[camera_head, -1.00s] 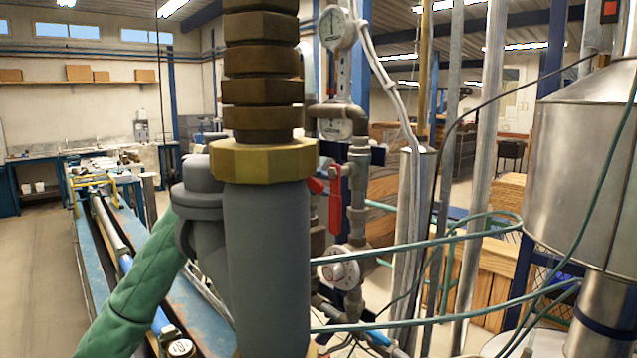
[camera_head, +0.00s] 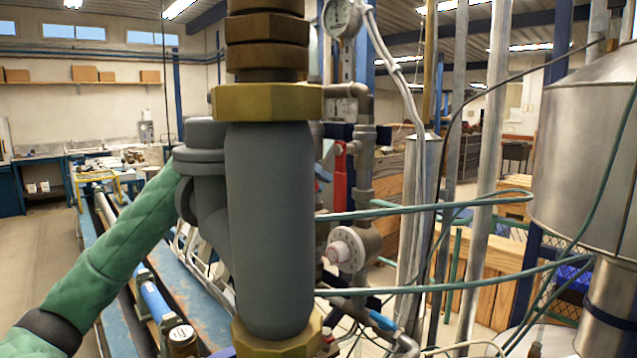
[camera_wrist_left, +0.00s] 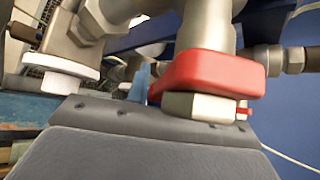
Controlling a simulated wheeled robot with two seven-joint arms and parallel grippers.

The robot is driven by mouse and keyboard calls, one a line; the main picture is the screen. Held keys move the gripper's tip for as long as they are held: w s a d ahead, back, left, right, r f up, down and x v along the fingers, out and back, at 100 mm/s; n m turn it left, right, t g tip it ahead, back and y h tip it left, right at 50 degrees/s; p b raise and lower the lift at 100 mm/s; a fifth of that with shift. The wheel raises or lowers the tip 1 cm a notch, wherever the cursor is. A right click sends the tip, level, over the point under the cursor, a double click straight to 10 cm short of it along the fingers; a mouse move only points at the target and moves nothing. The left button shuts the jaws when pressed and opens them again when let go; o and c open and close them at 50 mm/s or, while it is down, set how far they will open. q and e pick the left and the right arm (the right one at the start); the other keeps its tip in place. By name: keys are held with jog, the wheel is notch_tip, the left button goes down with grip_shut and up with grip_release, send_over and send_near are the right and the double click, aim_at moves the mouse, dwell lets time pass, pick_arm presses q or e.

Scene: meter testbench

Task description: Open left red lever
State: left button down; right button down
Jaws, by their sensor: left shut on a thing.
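The red lever (camera_head: 340,178) hangs upright on the grey valve pipework behind the big grey fitting in the head view. In the left wrist view the red lever (camera_wrist_left: 212,74) is close, right at the far edge of my gripper body. My left gripper (camera_wrist_left: 165,125) is shut on the red lever, but its fingertips are mostly hidden. In the head view my green-sleeved left arm rises from the lower left and passes behind the grey fitting, which hides the gripper. My right gripper is in neither view.
The large grey fitting (camera_head: 270,230) with brass nuts stands close in front. A round meter (camera_head: 352,248) sits below the lever. Green tubes (camera_head: 440,285) cross to the right, near a steel tank (camera_head: 590,150). In the left wrist view a white disc (camera_wrist_left: 62,66) is at left.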

pick_arm(q)
jog(key=shift+w+a+f+m+t+y+b, duration=0.3)
jog(key=shift+w+a+f+t+y+b, duration=0.1)
jog(key=shift+y+b, duration=0.1)
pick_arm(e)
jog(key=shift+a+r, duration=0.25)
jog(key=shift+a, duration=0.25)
pick_arm(q)
jog(key=c, duration=1.2)
grip_release()
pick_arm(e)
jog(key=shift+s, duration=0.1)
